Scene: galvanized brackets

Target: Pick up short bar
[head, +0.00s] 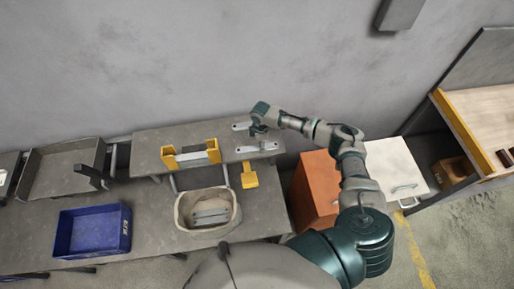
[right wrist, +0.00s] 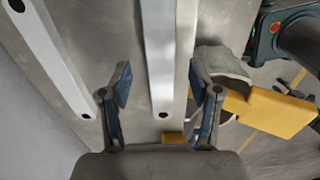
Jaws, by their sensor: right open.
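Two flat light-grey metal bars lie side by side on the raised shelf, a far bar (head: 242,126) and a near bar (head: 268,147). I cannot tell for sure which is the short bar. My right gripper (head: 258,131) is over them at the shelf's right end. In the right wrist view, my right gripper (right wrist: 158,90) is open and empty, with a bar (right wrist: 165,55) running between its fingers and apart from both. Another bar (right wrist: 45,55), with a hole near its end, lies left of the fingers. My left gripper is not in view.
A yellow-ended holder (head: 170,158) stands on the shelf (head: 150,140) left of the bars. A yellow piece (head: 249,178) juts out at the shelf's front. A pale bin (head: 233,212) with metal pieces and a blue crate (head: 63,232) are on the lower bench.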

